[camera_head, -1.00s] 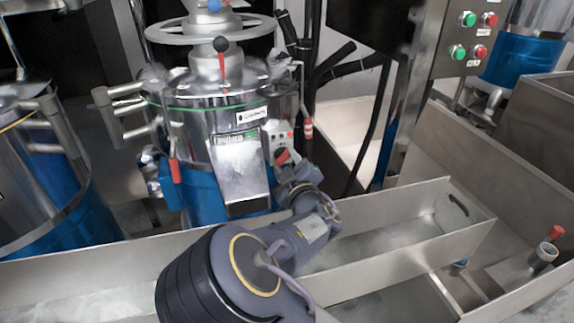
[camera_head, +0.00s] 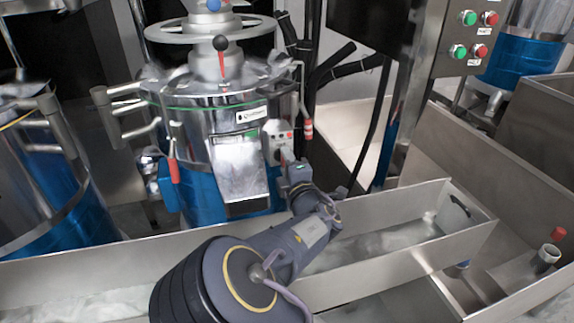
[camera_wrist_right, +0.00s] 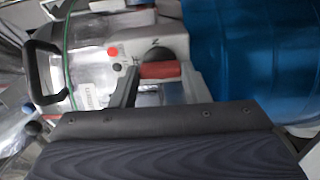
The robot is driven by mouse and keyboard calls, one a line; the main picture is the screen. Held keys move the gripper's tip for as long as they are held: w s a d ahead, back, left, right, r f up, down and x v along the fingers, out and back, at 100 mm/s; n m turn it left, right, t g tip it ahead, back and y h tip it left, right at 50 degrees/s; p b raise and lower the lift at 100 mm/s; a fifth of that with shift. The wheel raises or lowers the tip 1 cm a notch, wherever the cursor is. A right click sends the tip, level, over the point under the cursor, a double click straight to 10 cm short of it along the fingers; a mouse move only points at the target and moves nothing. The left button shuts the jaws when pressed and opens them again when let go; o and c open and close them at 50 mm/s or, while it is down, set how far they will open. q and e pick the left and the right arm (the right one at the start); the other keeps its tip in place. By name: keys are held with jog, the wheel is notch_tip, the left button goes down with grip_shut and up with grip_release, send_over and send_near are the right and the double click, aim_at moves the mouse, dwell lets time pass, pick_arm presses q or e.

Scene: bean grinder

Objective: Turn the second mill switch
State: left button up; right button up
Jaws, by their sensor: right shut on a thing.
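The middle mill (camera_head: 190,120) is a steel drum with a blue lower part. Its grey switch box (camera_head: 278,137) is on its right front side. In the right wrist view the box (camera_wrist_right: 118,47) shows a red button and a round black switch with a red handle (camera_wrist_right: 160,70). My right gripper (camera_head: 287,158) is at the switch. In the right wrist view my right gripper (camera_wrist_right: 160,88) has one finger on either side of the red handle and is shut on it. In the head view my gripper mostly hides the handle. My left gripper is not in view.
A long steel trough (camera_head: 395,238) runs below my right arm in front of the mill. Another blue and steel mill (camera_head: 40,170) stands at the left. A post with a panel of green and red buttons (camera_head: 470,35) stands at the right.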

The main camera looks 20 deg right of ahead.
jog(key=shift+n, duration=0.3)
jog(key=o, duration=1)
jog(key=s, duration=0.7)
jog(key=shift+s+d+p, duration=0.15)
jog(key=shift+s+p, duration=0.25)
